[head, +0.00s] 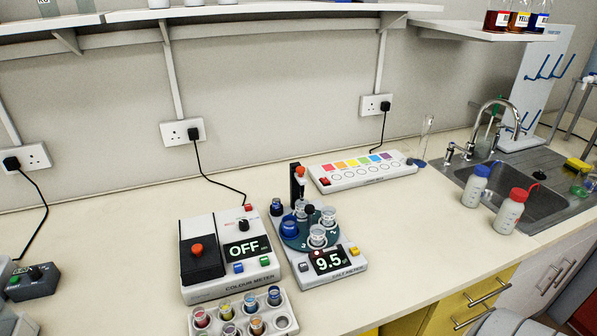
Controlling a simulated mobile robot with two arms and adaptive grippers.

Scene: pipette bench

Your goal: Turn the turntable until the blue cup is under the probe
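The salt meter (338,273) stands on the bench right of centre, its display reading 9.5. On it is a round teal turntable (303,243) carrying several cups around a black centre knob (309,209). The blue cup (289,228) sits at the turntable's left side. Clear cups stand at the front (317,235), at the right (328,216) and towards the back (300,207). The probe's black post (297,187), with an orange-red top, rises at the back; its tip is too small to make out. The blue cup is in front of and left of the post. Neither gripper is in view.
A colour meter (228,289) reading OFF stands close on the left. A white rack of small coloured vials (241,331) is in front of it. A colour strip panel (362,171) lies behind. A sink (530,190) and two bottles are at right. Bare bench lies right of the salt meter.

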